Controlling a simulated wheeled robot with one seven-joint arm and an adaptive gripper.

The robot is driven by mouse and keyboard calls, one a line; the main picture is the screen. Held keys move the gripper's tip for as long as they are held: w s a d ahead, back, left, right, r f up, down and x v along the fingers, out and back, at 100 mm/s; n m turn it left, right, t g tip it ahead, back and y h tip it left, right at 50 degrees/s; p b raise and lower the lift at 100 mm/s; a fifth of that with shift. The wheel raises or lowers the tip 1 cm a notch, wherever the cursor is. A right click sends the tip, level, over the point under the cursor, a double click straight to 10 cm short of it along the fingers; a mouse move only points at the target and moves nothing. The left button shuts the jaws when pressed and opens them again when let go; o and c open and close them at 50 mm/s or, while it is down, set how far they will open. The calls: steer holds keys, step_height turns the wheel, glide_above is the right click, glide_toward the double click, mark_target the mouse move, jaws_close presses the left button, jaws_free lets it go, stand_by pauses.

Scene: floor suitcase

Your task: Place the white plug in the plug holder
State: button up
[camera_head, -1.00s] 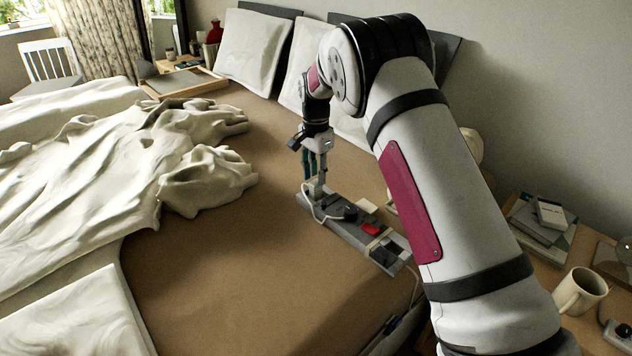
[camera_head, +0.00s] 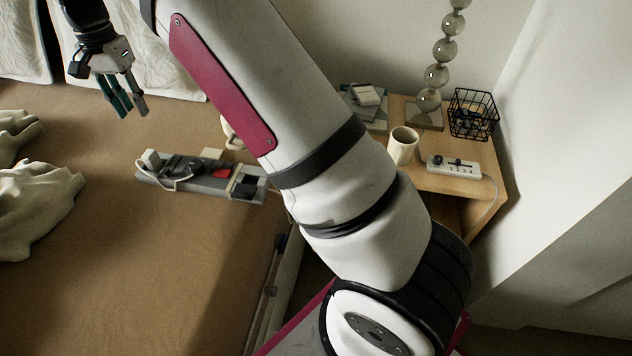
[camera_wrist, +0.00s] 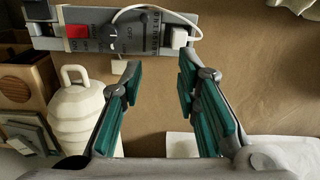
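The white plug (camera_head: 151,158) stands at the left end of a long grey strip-like holder (camera_head: 205,180) lying on the bed, with a white cable looping from it. In the wrist view, the plug (camera_wrist: 180,38) is at the right end of the strip (camera_wrist: 205,20). I cannot tell how deep it sits. My gripper (camera_head: 133,112) is open and empty, above the bed, up and left of the plug and apart from it. Its green-padded fingers (camera_wrist: 160,78) are spread in the wrist view, below the plug in the picture.
The strip also carries a red switch (camera_head: 221,173) and a black knob. A nightstand (camera_head: 450,182) on the right holds a beige mug (camera_head: 403,146), a white power strip (camera_head: 454,166), a wire basket (camera_head: 472,113) and a lamp. Crumpled bedding (camera_head: 40,210) lies left; bare bed is between.

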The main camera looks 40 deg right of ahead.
steer(key=s+d+r+n, duration=0.25)
steer(key=s+r, duration=0.45)
steer(key=s, duration=0.5)
steer(key=s+d+r+n, duration=0.25)
steer(key=s+r, duration=0.55)
steer(key=s, duration=0.5)
steer(key=s+d+f+n, duration=0.1)
steer(key=s+f+n, duration=0.1)
steer(key=s, duration=1)
steer(key=s+d+f+n, duration=0.1)
steer(key=s+f+n, duration=0.2)
steer(key=s, duration=1)
steer(key=shift+d+f+t, duration=0.3)
steer(key=shift+d+f, duration=0.05)
steer(key=shift+f, duration=0.3)
steer(key=shift+s+r, duration=0.1)
step_height(320, 180, up, 23)
steer(key=t+p, duration=0.3)
steer(key=p, duration=1.8)
steer(key=shift+t, duration=0.3)
